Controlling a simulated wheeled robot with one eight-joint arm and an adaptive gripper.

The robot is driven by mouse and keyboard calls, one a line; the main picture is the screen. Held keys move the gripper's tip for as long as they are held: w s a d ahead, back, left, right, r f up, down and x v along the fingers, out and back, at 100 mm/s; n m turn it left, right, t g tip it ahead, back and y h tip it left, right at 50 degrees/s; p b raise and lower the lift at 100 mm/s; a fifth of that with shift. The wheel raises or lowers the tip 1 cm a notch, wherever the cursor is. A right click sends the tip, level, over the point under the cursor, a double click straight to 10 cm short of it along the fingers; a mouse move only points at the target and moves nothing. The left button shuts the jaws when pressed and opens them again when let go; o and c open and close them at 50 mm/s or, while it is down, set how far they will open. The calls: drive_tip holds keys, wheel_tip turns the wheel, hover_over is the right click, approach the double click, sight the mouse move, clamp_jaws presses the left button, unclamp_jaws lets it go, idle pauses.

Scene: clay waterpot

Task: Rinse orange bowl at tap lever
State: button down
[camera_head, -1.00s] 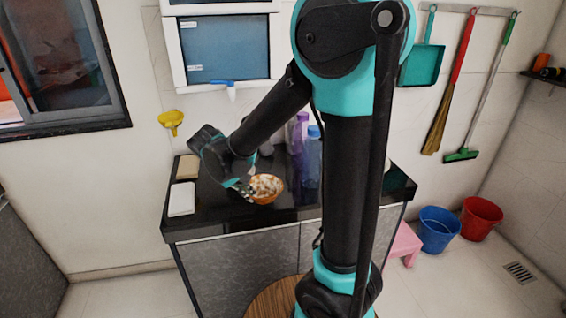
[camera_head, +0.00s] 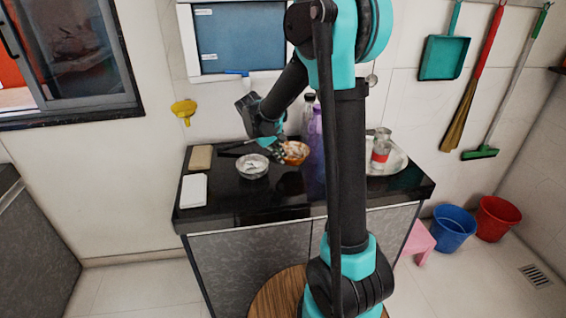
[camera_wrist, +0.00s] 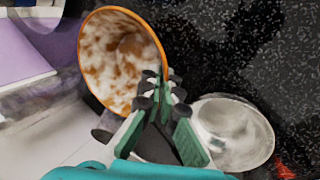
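The orange bowl (camera_head: 296,153) is at the back of the black counter, its inside smeared white and brown. In the wrist view the bowl (camera_wrist: 120,58) is tilted, its mouth facing the camera. My gripper (camera_wrist: 162,92) is shut on its rim at the right; in the head view my gripper (camera_head: 276,152) is left of the bowl. I cannot tell whether the bowl touches the counter. A blue lever (camera_head: 237,72), apparently the tap's, shows on the wall below the window; my arm may hide part of the tap.
A metal bowl (camera_head: 252,167) sits left of and in front of the orange bowl. A white block (camera_head: 193,190) and a tan block (camera_head: 200,158) lie at the left. A purple bottle (camera_head: 315,145) stands close on the right.

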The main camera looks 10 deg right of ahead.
sight(293, 156)
drive_tip(key=shift+w+d, duration=0.25)
drive_tip(key=shift+w, duration=0.2)
drive_tip(key=shift+w+d+f, duration=0.15)
drive_tip(key=shift+w+f, duration=0.05)
drive_tip(key=shift+f, duration=0.7)
drive_tip(key=shift+w+d+f, duration=0.15)
drive_tip(key=shift+w+f, duration=0.05)
drive_tip(key=shift+f, duration=0.65)
drive_tip(key=c, duration=2.3)
unclamp_jaws()
drive_tip(key=shift+f, duration=0.15)
drive_tip(key=o, duration=0.6)
